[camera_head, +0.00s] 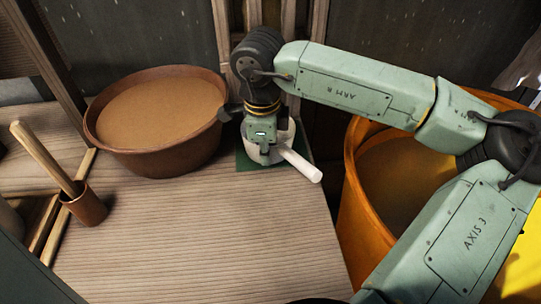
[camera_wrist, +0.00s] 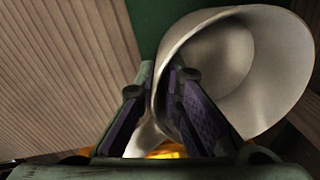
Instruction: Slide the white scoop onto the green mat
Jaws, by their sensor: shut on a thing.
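The white scoop (camera_head: 300,165) is at the back of the table, on or just over the green mat (camera_head: 246,162). Its handle points toward the lower right in the head view. In the wrist view the scoop's round bowl (camera_wrist: 238,60) fills the upper right, with its open mouth facing the camera. My gripper (camera_wrist: 168,100) is shut on the scoop's rim, with the wall between its purple-padded fingers. The green mat also shows behind the scoop in the wrist view (camera_wrist: 152,25). Most of the mat is hidden by my gripper and the scoop. I cannot tell whether the scoop touches it.
A brown bowl (camera_head: 118,146) filled with tan material stands close to the left of my gripper. A small brown cup (camera_head: 87,208) with a wooden stick is farther left. An orange bucket (camera_head: 356,220) stands off the table's right edge. The front table (camera_head: 200,235) is clear.

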